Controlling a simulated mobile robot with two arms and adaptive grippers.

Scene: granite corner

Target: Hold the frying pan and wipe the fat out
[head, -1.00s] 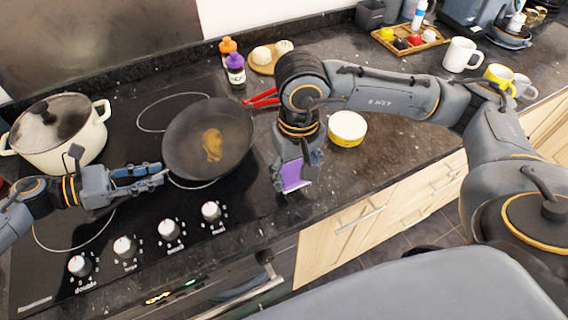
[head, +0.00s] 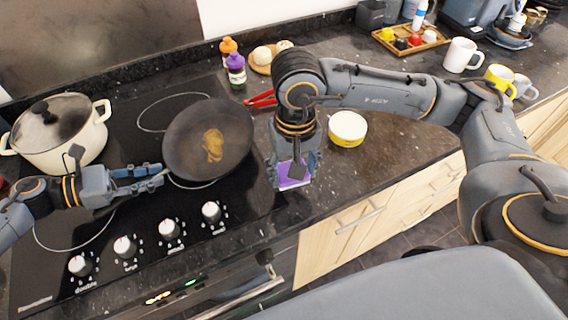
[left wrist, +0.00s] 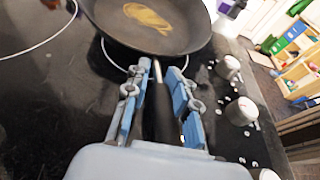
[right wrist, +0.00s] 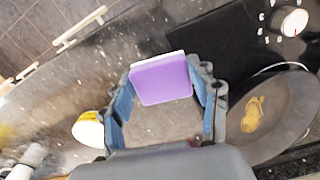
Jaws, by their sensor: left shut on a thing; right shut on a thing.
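The dark frying pan (head: 182,140) sits on the hob, with a brown-yellow patch of fat (head: 213,146) inside it. My left gripper (head: 150,172) is shut on the pan's handle, which shows between its fingers in the left wrist view (left wrist: 161,110). My right gripper (head: 294,170) is shut on a purple sponge (head: 294,174) with a pale side. It holds the sponge over the counter to the right of the pan, apart from it. In the right wrist view the sponge (right wrist: 161,79) sits between the fingertips and the fat (right wrist: 252,114) shows to its right.
A cream pot with a lid (head: 60,135) stands left of the pan. A yellow and white tub (head: 347,129) stands right of my right gripper. Red tongs (head: 262,99) and a purple bottle (head: 236,70) are behind. Hob knobs (head: 169,230) line the front.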

